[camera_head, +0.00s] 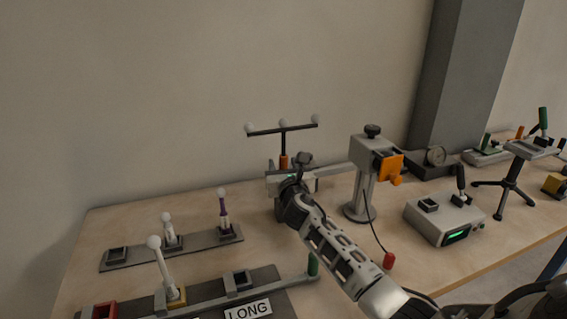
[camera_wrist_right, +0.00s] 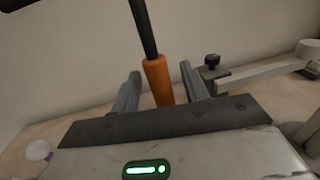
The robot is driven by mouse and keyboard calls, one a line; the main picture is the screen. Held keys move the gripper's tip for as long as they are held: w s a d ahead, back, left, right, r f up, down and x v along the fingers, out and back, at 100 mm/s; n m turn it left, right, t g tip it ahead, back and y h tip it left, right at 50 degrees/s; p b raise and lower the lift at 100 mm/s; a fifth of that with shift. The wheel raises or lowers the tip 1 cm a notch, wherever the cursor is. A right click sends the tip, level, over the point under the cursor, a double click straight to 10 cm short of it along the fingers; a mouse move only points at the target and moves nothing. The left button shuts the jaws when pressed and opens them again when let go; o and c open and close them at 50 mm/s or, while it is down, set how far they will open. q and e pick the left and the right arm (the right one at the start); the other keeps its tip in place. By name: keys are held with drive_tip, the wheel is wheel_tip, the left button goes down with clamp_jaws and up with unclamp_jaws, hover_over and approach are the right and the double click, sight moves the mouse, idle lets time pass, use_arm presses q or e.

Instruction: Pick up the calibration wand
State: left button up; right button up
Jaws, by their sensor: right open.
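In the right wrist view the orange handle (camera_wrist_right: 158,80) stands between the two open fingers (camera_wrist_right: 162,88), with gaps visible on both sides. The handle's lower end is hidden behind the gripper body, and its holder is mostly covered in the head view. My left gripper is not in view.
A grey stand (camera_head: 362,190) with a side arm and an orange block is just right of the wand. A grey box (camera_head: 445,220) with a green display sits farther right. Racks with white-balled rods (camera_head: 160,262) fill the left front. The wall is close behind.

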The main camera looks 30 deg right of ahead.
sight(284, 122)
drive_tip(key=c, duration=0.9)
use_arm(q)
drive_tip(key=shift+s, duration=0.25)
use_arm(e)
drive_tip(key=shift+c, duration=0.2)
drive_tip(key=shift+r, duration=0.1)
